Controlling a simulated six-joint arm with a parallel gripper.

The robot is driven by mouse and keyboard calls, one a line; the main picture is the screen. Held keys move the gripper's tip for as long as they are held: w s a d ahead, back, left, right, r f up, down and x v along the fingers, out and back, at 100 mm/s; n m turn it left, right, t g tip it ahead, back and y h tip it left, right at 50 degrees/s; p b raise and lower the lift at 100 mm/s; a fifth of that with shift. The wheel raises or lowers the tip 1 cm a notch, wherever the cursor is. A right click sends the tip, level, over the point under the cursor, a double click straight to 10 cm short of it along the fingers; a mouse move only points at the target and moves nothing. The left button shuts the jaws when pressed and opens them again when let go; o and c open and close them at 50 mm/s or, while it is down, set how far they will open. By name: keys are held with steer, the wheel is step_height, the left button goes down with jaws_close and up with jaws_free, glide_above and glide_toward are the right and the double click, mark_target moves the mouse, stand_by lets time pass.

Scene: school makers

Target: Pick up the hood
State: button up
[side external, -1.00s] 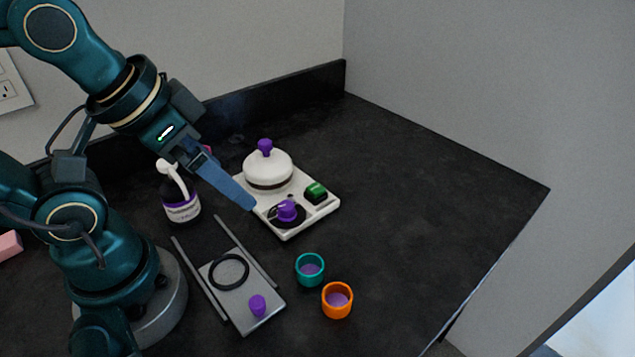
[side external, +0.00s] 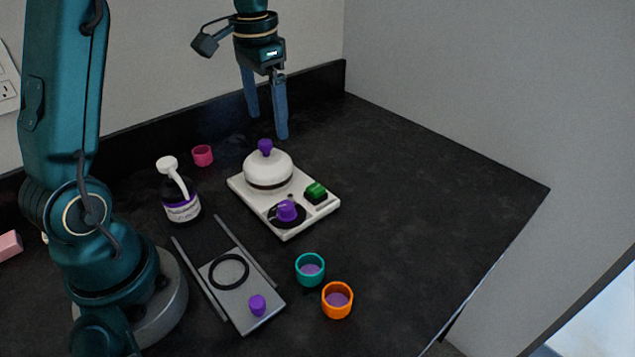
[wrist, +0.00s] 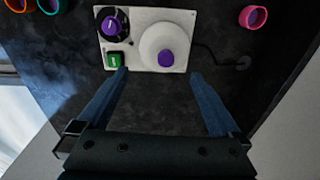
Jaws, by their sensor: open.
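The hood appears to be the white dome (side external: 267,170) with a purple knob (side external: 265,146) on top. It sits on the back left part of a pale base plate (side external: 297,226). In the wrist view the dome (wrist: 150,45) lies ahead of my fingers, with its purple knob (wrist: 166,59) showing between their lines. My gripper (side external: 266,127) is open and empty, pointing down, above and behind the dome. The wrist view shows my gripper's two blue fingers (wrist: 158,74) spread wide, apart from the dome.
The plate also holds a purple dial (side external: 287,210) and a green switch (side external: 316,191). Around it stand a pump bottle (side external: 181,207), a pink cup (side external: 203,155), a teal cup (side external: 310,270), an orange cup (side external: 337,300) and a grey slide tray (side external: 227,300). The counter's right side is clear.

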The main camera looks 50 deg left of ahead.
mark_target(265, 142)
steer(key=shift+s+a+f+g, duration=0.15)
steer(key=shift+a+f, duration=0.1)
steer(key=shift+f, duration=0.25)
steer(key=shift+a+f+g, duration=0.15)
steer(key=shift+a+f, duration=0.1)
steer(key=shift+f, duration=2.7)
steer(key=shift+c, duration=0.3)
steer(key=c, duration=1.3)
